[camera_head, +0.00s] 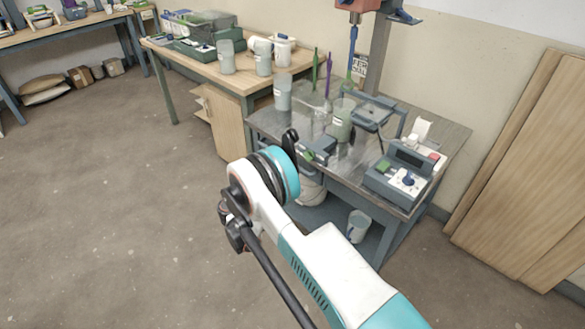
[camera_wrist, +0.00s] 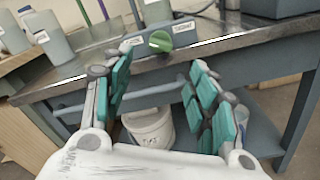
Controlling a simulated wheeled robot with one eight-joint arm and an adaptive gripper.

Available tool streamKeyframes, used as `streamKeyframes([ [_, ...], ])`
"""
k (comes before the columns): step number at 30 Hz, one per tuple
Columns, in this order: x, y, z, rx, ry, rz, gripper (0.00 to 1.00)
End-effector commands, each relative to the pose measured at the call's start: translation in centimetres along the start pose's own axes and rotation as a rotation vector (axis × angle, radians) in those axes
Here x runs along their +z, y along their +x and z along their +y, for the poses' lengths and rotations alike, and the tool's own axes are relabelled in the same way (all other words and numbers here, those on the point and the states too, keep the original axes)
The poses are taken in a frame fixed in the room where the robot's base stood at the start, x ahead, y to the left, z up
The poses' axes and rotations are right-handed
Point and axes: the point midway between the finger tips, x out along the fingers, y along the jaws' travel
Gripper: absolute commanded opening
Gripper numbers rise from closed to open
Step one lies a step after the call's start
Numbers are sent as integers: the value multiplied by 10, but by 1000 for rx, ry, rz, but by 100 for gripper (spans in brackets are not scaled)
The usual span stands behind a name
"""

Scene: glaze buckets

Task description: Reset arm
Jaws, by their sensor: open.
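My gripper shows in the wrist view (camera_wrist: 160,92), with its two teal-padded fingers spread wide apart and nothing between them. It points at the front edge of the grey metal table (camera_wrist: 240,42). In the head view my arm reaches up from the bottom right. The gripper is mostly hidden there behind the wrist, with a dark finger (camera_head: 290,142) showing near the table's front edge. A grey control box with a green knob (camera_wrist: 160,41) sits on the table edge beyond the fingers. A white bucket (camera_wrist: 152,128) stands below, on the lower shelf.
Grey containers, one of them (camera_head: 341,120) under a stirrer, stand on the metal table (camera_head: 262,122). A scale-like device (camera_head: 400,176) is at its right. A wooden table (camera_head: 196,66) with buckets stands behind left. Wooden boards (camera_head: 530,170) lean at the right. The floor at left is clear.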

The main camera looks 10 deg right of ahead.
Motion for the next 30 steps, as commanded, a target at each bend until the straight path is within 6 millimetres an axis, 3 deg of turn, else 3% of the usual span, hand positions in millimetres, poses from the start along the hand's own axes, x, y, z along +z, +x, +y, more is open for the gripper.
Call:
streamKeyframes([
  [6,0,-12,0,0,0,0,53],
  [22,3,-10,2,-5,7,7,53],
  [26,20,-1,14,-27,44,43,53],
  [30,52,15,31,-74,121,112,53],
])
